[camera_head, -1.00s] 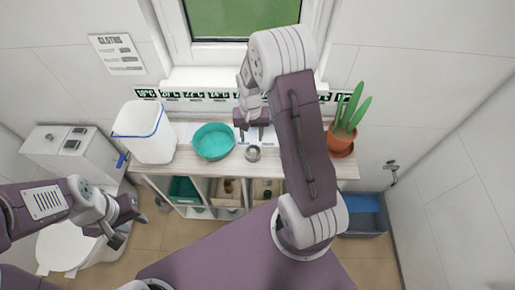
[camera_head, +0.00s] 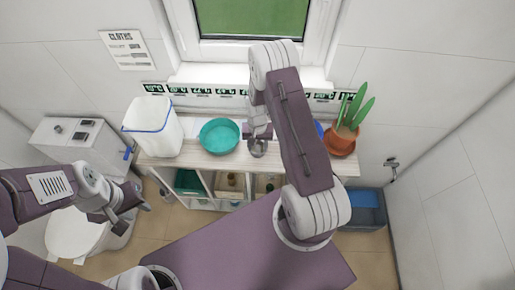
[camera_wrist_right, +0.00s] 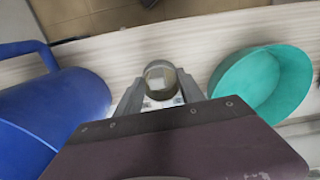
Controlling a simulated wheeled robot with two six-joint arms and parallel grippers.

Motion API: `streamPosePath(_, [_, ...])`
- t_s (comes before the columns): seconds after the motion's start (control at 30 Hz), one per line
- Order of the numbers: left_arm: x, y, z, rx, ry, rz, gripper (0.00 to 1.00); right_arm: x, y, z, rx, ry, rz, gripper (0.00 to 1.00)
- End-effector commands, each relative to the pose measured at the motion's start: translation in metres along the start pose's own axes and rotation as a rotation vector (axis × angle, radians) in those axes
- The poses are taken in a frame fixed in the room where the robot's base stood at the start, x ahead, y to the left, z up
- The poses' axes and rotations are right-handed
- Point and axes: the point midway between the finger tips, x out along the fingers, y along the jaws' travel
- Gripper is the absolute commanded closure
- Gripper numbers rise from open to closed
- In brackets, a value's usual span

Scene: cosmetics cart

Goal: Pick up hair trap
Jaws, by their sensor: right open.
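The hair trap (camera_head: 258,149), a small round metal cup, sits on the wooden cart top. In the right wrist view the hair trap (camera_wrist_right: 160,72) lies between the finger ends, nearer the tips. My right gripper (camera_head: 259,137) is just above and behind it, open, with one finger on each side; in the right wrist view my right gripper (camera_wrist_right: 161,90) covers its lower edge. I cannot tell whether the fingers touch it. My left gripper (camera_head: 131,208) is open and empty at the left, away from the cart, near the toilet.
A teal bowl (camera_head: 220,136) stands left of the hair trap, and a white bin (camera_head: 153,128) farther left. A blue jug (camera_wrist_right: 55,115) stands on the other side, largely hidden by my arm in the head view. A potted plant (camera_head: 341,140) is at the right end.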

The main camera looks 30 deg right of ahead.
Motion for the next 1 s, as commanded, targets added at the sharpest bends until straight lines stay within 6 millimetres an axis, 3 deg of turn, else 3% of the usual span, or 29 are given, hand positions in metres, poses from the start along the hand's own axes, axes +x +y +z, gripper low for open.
streamPosePath(0.2, [0.0,0.0,0.0,0.0,0.0,0.0,0.64,0.001,0.0,0.0,0.0,0.001,0.0,0.57])
streamPosePath(0.37, [0.0,0.0,0.0,0.0,0.0,0.0,0.64,0.001,0.0,0.0,0.0,0.001,0.0,1.0])
streamPosePath(0.77, [0.003,0.0,0.0,0.0,0.0,0.0,0.64,-0.003,0.0,-0.001,0.0,0.001,0.0,1.0])
streamPosePath(1.0, [0.017,0.0,0.002,0.0,0.0,0.0,0.64,-0.037,0.0,-0.002,0.0,0.006,-0.001,1.0])
